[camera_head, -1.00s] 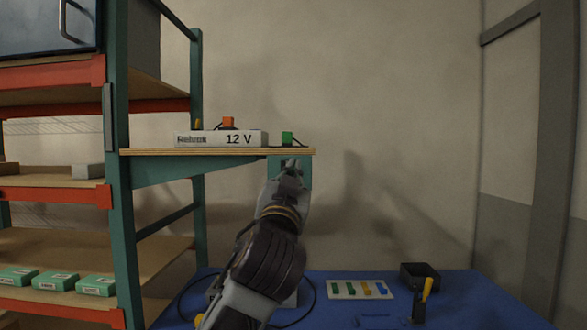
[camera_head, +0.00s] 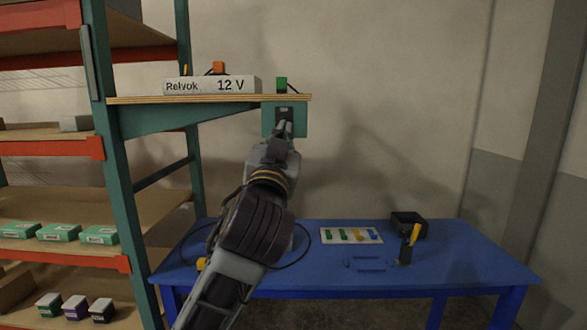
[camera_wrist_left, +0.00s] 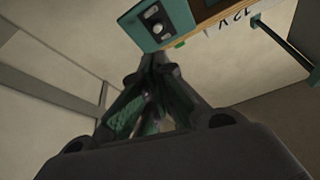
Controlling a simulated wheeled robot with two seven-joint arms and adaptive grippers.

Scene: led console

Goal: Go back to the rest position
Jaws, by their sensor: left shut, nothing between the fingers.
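My left gripper (camera_head: 284,132) is shut and empty. It points up and away in the middle of the head view, with its tips in front of or just below a teal plate (camera_head: 299,118) under the shelf board's right end. In the left wrist view the closed fingers (camera_wrist_left: 150,70) are near the teal plate (camera_wrist_left: 160,22), which carries a grey switch-like part. I cannot tell whether they touch it. My right gripper is not in view.
A blue table (camera_head: 330,273) holds a strip of coloured pieces (camera_head: 351,236), a black box (camera_head: 408,224) and a yellow-handled tool (camera_head: 414,235).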

